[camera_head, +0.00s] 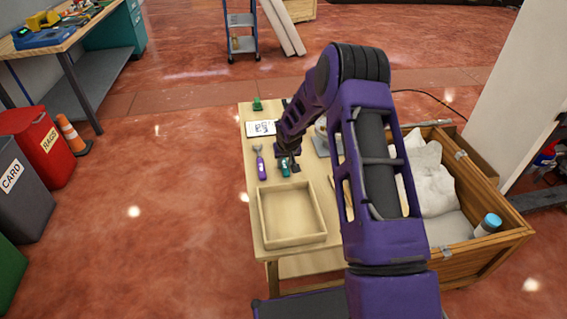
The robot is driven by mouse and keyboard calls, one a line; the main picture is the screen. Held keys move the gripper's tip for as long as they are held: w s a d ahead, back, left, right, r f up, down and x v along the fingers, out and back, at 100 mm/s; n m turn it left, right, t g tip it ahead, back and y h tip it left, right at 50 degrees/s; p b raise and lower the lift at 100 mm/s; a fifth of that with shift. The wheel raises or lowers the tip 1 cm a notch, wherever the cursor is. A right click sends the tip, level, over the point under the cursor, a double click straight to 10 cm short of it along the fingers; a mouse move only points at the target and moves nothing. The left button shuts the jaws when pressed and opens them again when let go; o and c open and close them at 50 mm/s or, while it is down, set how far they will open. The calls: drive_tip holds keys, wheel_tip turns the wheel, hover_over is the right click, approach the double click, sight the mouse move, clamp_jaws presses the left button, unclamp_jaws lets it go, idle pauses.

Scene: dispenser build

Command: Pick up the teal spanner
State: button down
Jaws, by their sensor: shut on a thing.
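The teal spanner (285,170) shows in the head view on the light wooden table, behind the shallow wooden tray. Only its teal handle shows clearly; the rest is hidden by my gripper. My gripper (290,163) reaches down over it from the right and is shut on it. Whether the spanner touches the table or is slightly raised, I cannot tell. A purple spanner (262,165) lies just to its left, apart from it.
The empty wooden tray (262,218) sits at the table's near end. A printed sheet (261,128) and a green object (257,104) lie farther back. A wooden crate (487,248) with white bags and a blue-capped bottle (488,225) stands to the right of my arm.

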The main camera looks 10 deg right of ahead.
idle(0.7)
drive_tip(key=shift+r+p, duration=0.4)
drive_tip(key=shift+r, duration=0.1)
wheel_tip(320, 180, up, 9)
drive_tip(key=shift+r, duration=0.2)
drive_tip(key=c, duration=1.4)
unclamp_jaws()
clamp_jaws()
